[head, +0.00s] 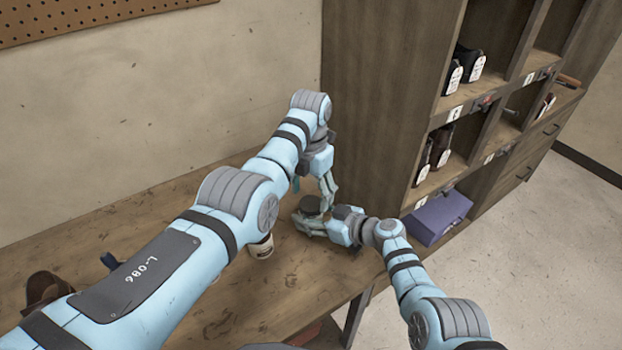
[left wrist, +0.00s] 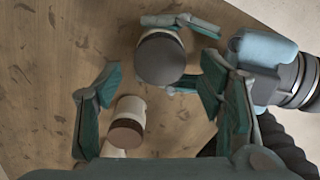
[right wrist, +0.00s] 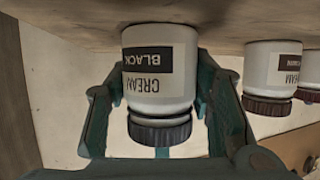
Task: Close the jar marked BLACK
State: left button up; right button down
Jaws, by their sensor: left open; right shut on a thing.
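The jar marked BLACK (right wrist: 160,75) shows upside down in the right wrist view, its base on the wooden table and a dark ridged lid (right wrist: 160,131) at its mouth. I cannot tell how tightly the lid sits. My right gripper (head: 312,224) is shut on the jar's body, one finger on each side. In the left wrist view the dark round lid top (left wrist: 162,60) faces the camera. My left gripper (head: 329,192) is open above the lid, its fingers spread and empty (left wrist: 158,98).
Another cream jar (right wrist: 274,70) with a brown lid stands beside the held jar; part of a further lid (right wrist: 308,95) shows. A pale jar (head: 262,247) is on the table below my left arm. A shelf unit (head: 380,90) with shoes and a purple box (head: 436,216) stands right.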

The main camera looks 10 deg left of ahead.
pick_arm(q)
jog(key=shift+f, duration=1.3)
jog(key=c, duration=1.2)
jog(key=m, duration=0.3)
jog(key=o, duration=1.3)
jog(key=shift+r, duration=2.25)
jog(key=shift+c, duration=0.5)
